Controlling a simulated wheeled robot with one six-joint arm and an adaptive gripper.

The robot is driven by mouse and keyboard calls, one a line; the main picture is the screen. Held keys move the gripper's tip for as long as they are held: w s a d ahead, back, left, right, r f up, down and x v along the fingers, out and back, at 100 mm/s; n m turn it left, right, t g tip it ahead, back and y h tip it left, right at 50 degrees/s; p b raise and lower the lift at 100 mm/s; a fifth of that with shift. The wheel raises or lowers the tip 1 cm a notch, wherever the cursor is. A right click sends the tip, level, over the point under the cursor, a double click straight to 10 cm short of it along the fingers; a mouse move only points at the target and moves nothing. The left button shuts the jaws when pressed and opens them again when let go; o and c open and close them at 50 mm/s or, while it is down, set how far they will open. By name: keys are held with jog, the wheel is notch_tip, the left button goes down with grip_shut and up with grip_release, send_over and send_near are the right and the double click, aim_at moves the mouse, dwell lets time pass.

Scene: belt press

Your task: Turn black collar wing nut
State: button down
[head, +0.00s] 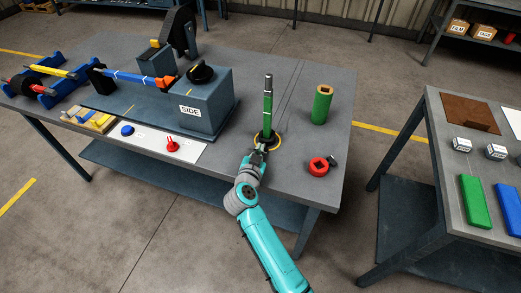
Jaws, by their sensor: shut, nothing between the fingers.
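A black collar (267,137) sits low around the foot of an upright green post (267,106) with a dark rod top, above a yellow ring on the table. My gripper (261,149) is shut at the near side of this collar, with nothing seen between its fingers. Its tips are at or close to the collar; I cannot tell whether they touch. The wing nut is too small to make out and may be hidden by my gripper.
A red collar (318,167) with a small dark knob lies right of my gripper. A green cylinder (322,104) stands behind it. A blue-grey block marked SIDE (212,108) is to the left. The table (315,140) is bare between the post and the green cylinder.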

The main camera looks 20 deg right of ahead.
jog(key=shift+w+a+f+n+h, duration=0.15)
jog(key=shift+n+h, duration=0.15)
jog(key=shift+n, duration=0.4)
jog(key=shift+f, duration=0.15)
